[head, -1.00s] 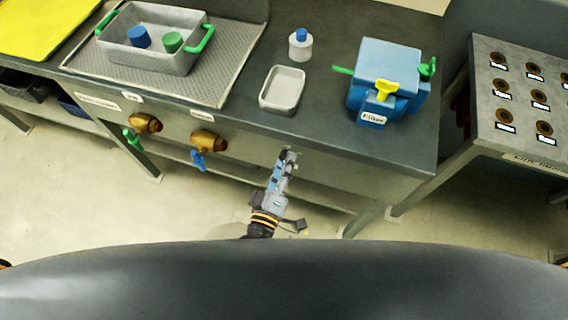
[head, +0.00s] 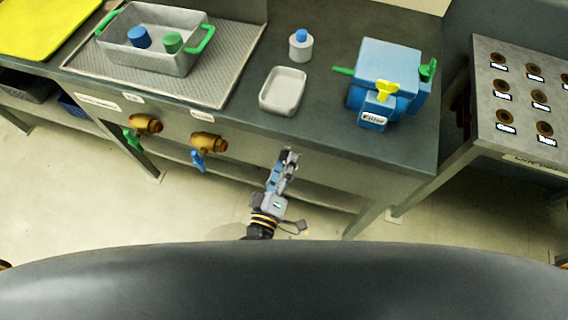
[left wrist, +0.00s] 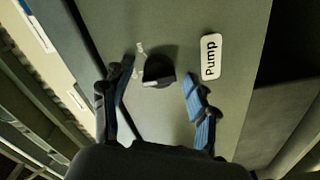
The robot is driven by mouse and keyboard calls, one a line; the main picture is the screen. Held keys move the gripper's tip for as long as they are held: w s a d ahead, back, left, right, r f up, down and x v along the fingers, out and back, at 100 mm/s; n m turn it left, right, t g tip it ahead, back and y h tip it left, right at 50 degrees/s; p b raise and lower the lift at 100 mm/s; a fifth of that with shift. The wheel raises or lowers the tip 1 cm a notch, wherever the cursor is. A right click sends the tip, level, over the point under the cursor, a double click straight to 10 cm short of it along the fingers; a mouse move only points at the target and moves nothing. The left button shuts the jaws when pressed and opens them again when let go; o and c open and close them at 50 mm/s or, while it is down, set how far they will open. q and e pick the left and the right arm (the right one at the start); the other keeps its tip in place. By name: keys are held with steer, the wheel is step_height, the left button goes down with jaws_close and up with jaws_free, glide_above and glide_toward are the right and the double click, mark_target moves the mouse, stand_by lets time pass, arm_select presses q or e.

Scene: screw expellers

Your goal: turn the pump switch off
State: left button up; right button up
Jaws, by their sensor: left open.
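The pump switch (left wrist: 158,71) is a dark round knob on the bench's grey front panel in the left wrist view. A white label reading "Pump" (left wrist: 211,57) is to its right, and small pale marks show by its upper left. My left gripper (left wrist: 160,82) is open, its blue-padded fingers on either side of the knob, with gaps that look clear of it. In the head view my left gripper (head: 288,155) is at the panel below the white tray and hides the switch. My right gripper is not in view.
Two brass valves, with a green handle (head: 133,140) and a blue handle (head: 198,161), stick out of the panel to the left. On the bench are a white tray (head: 283,108), a small bottle (head: 301,50) and the blue filter box (head: 366,108).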

arm_select(q)
steer(key=v, duration=1.2)
steer(key=shift+w, duration=0.1)
steer(key=s+a+f+m+g+y, duration=0.1)
steer(key=s+a+f+m+g, duration=0.2)
steer(key=f, duration=0.9)
steer(key=a+f+m+g, duration=0.4)
steer(key=f, duration=0.8)
steer(key=s+a+f+m+g+y, duration=0.2)
steer(key=s+a+f+g, duration=0.2)
steer(key=s+a+f, duration=0.2)
steer(key=s+a+f+m+g+y, duration=0.2)
steer(key=s+a+f+g, duration=0.3)
steer(key=s+f, duration=0.5)
steer(key=s+a, duration=0.1)
steer(key=s, duration=0.1)
steer(key=shift+s+a+y, duration=0.3)
steer(key=shift+a, duration=0.05)
